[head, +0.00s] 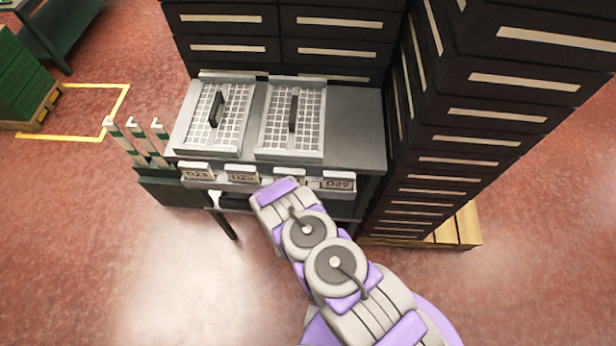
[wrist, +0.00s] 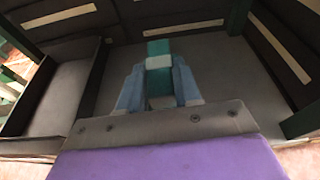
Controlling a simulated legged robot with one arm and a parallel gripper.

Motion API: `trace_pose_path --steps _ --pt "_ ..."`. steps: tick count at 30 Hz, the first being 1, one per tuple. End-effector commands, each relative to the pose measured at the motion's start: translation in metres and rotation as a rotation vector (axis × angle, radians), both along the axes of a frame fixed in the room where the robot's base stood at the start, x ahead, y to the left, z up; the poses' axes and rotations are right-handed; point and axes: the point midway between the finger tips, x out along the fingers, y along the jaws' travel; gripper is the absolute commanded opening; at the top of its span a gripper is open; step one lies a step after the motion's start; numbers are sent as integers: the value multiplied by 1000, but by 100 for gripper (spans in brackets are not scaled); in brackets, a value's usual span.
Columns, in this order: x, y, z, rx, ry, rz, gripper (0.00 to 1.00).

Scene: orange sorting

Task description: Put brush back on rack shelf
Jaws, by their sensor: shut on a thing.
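My gripper (wrist: 159,92) shows in the wrist view, its two blue fingers shut on the brush (wrist: 160,50). Only a teal and white block-like part of the brush shows between and beyond the fingers; its bristles cannot be made out. The brush is over a flat grey rack shelf (wrist: 215,65); I cannot tell whether it touches the surface. In the head view my arm reaches to the front edge of the grey rack (head: 350,110), and my gripper and the brush are hidden there beneath its top.
A dark open tray (wrist: 55,85) stands left on the shelf; green posts (wrist: 300,122) flank it. Stacked black crates (head: 440,150) block the right. Red floor is free at front left.

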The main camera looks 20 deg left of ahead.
Motion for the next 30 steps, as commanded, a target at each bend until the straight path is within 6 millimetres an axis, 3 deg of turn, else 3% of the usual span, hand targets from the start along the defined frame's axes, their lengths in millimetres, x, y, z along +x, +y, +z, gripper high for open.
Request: trace_pose_path --steps 8,21,30 --pt "0 0 -13 -3 1 -1 0" --pt "0 1 -58 -7 2 0 0" --pt "1 0 -69 -3 0 -1 0"
